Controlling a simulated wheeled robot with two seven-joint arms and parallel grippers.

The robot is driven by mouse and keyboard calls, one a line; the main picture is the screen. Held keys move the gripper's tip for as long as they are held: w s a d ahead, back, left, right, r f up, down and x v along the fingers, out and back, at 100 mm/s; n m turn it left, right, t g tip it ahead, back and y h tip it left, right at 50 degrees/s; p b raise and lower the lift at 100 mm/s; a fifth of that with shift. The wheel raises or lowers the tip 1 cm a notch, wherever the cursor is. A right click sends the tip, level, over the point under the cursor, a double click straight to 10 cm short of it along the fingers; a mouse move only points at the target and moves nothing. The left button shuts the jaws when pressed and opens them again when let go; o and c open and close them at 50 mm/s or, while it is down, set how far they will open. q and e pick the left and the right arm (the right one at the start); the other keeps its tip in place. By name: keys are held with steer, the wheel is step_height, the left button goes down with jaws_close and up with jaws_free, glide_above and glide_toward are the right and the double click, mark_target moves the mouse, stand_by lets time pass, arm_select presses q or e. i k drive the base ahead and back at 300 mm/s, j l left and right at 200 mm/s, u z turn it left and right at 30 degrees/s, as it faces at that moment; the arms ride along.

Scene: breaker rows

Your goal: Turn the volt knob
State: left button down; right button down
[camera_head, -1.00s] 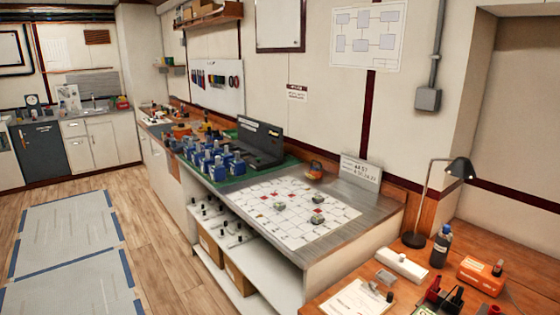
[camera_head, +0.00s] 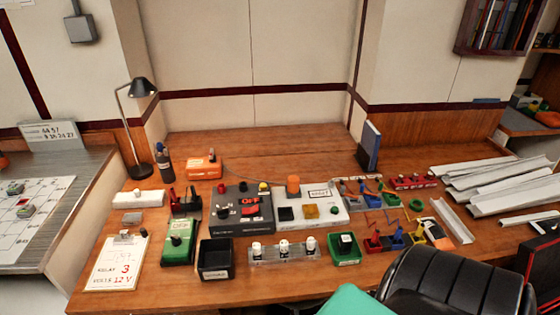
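A dark grey power box (camera_head: 252,225) sits on the wooden desk, with a red OFF display (camera_head: 250,199). It has a black knob (camera_head: 224,213) on its left side and a yellow knob (camera_head: 263,187) at its upper right. The labels are too small to tell which control is the volt knob. A clipboard sheet (camera_head: 115,262) at the desk's left front reads RELAY 3 and VOLTS 12 V. Neither of my grippers is in view.
A green box with a knob (camera_head: 179,242), a black tray (camera_head: 216,259) and a white board (camera_head: 318,210) surround the power box. A black chair (camera_head: 445,280) stands at the right front. A lamp (camera_head: 138,125) and bottle (camera_head: 165,163) stand at the left. The desk's back is clear.

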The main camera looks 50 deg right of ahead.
mark_target(223, 214)
steer(key=z, duration=1.15)
